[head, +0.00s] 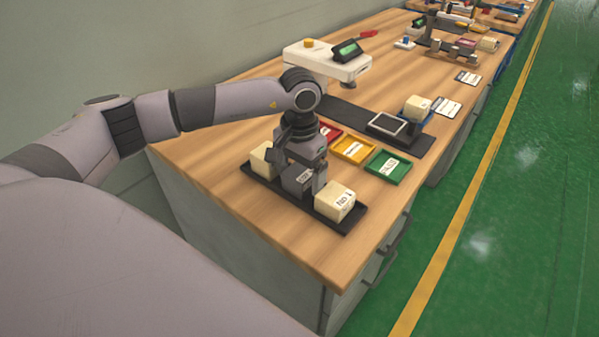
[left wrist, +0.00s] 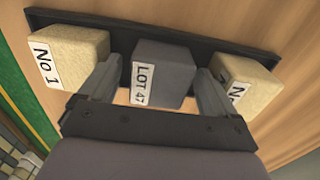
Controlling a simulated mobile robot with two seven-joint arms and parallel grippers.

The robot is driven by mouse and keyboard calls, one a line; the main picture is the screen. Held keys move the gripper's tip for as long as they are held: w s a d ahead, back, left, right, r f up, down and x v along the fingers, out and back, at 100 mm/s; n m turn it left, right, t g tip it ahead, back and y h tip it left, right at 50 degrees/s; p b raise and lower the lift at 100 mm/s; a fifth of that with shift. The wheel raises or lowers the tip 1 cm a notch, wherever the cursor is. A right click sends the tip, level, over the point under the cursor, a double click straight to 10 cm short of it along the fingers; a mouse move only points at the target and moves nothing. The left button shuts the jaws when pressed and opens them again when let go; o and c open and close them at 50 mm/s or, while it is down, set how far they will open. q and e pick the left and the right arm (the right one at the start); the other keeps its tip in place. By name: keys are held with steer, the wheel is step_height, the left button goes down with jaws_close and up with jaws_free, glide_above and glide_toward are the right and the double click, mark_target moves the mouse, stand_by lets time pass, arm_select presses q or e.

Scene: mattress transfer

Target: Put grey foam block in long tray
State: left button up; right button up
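The grey foam block (head: 297,181) with a "LOT 47" label stands in the middle of the long black tray (head: 325,224), between two cream foam blocks. It also shows in the left wrist view (left wrist: 163,72). One cream block (head: 335,202), marked "No 1", is at the tray's near right end; the other (head: 261,160) is at its far left end. My left gripper (head: 303,178) is low over the grey block. In the left wrist view my left gripper (left wrist: 158,90) has its fingers apart, one on each side of the grey block, with visible gaps. My right gripper is not in view.
Red, yellow (head: 353,149) and green (head: 388,166) small trays lie just behind the long tray. The bench front right is clear.

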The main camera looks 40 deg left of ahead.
mark_target(300, 171)
arm_select(q)
steer(key=shift+r, duration=0.15)
step_height(300, 171, up, 12)
stand_by(0.5)
stand_by(0.5)
